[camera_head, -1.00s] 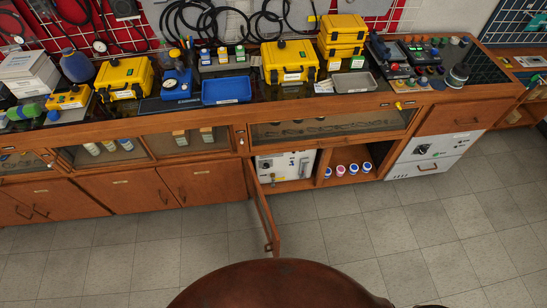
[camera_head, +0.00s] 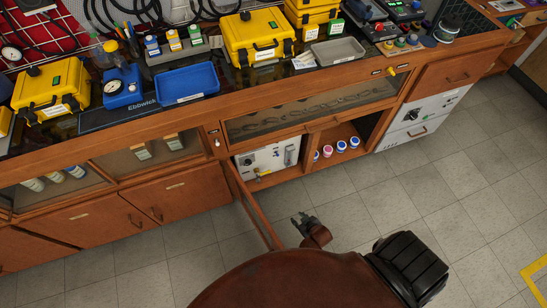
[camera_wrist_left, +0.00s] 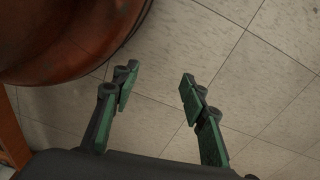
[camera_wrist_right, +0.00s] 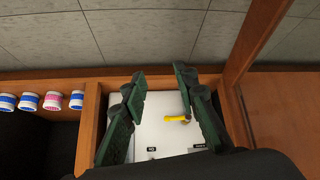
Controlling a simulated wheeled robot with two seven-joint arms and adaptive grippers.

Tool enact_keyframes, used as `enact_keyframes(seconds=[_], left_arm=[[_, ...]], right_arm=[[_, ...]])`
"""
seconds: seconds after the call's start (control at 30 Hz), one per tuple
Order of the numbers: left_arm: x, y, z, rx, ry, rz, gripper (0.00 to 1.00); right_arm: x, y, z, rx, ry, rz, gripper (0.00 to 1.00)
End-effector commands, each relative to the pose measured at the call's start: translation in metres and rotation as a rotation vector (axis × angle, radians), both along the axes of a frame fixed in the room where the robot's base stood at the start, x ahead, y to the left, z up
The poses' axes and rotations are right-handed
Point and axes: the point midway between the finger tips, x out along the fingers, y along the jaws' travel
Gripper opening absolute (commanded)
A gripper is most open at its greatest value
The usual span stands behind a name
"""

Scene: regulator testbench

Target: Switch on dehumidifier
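A white panel unit (camera_head: 272,157) stands inside the open cabinet below the bench; I cannot read a label naming it a dehumidifier. It has a black knob, a clear upright tube and a yellow lever (camera_head: 260,174) low on its front. My right gripper (camera_head: 302,219) is in front of the cabinet, apart from the unit. In the right wrist view its open, empty fingers (camera_wrist_right: 160,78) frame the white panel (camera_wrist_right: 158,134), and the yellow lever (camera_wrist_right: 177,119) shows between them, nearer the right finger. My left gripper (camera_wrist_left: 155,88) is open and empty over floor tiles.
The wooden cabinet door (camera_head: 256,213) hangs open left of my right gripper. Several small jars (camera_head: 327,151) stand in the compartment right of the unit. Another white unit (camera_head: 418,120) sits farther right. Yellow cases (camera_head: 252,39) and a blue tray (camera_head: 187,83) are on the bench.

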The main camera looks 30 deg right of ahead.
Motion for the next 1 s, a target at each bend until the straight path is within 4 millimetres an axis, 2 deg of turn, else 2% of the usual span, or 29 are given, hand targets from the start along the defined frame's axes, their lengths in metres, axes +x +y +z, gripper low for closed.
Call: enact_keyframes(seconds=[0.03,0.1,0.2,0.3,0.4,0.53,0.67,0.83,1.0], left_arm=[[0.006,-0.004,-0.001,-0.006,0.006,0.005,0.4],[0.017,-0.008,0.016,-0.014,0.009,0.009,0.4],[0.029,-0.012,0.043,-0.023,0.016,0.016,0.4],[0.036,-0.014,0.072,-0.031,0.022,0.021,0.4],[0.039,-0.015,0.099,-0.037,0.028,0.026,0.4],[0.041,-0.015,0.124,-0.042,0.031,0.029,0.4],[0.041,-0.016,0.136,-0.045,0.031,0.03,0.4],[0.05,-0.022,0.127,-0.062,-0.002,0.026,0.4],[0.068,-0.036,0.103,-0.101,-0.074,0.02,0.4]], right_arm=[[0.032,-0.004,-0.004,-0.007,-0.054,-0.009,0.27],[0.076,-0.013,0.013,-0.019,-0.137,-0.023,0.27],[0.13,-0.026,0.039,-0.04,-0.249,-0.045,0.27],[0.172,-0.04,0.066,-0.062,-0.347,-0.067,0.27],[0.201,-0.052,0.091,-0.083,-0.424,-0.084,0.27],[0.223,-0.063,0.115,-0.102,-0.491,-0.101,0.27],[0.232,-0.069,0.129,-0.111,-0.522,-0.109,0.27],[0.242,-0.071,0.128,-0.112,-0.527,-0.11,0.27],[0.26,-0.075,0.118,-0.113,-0.525,-0.109,0.27]])
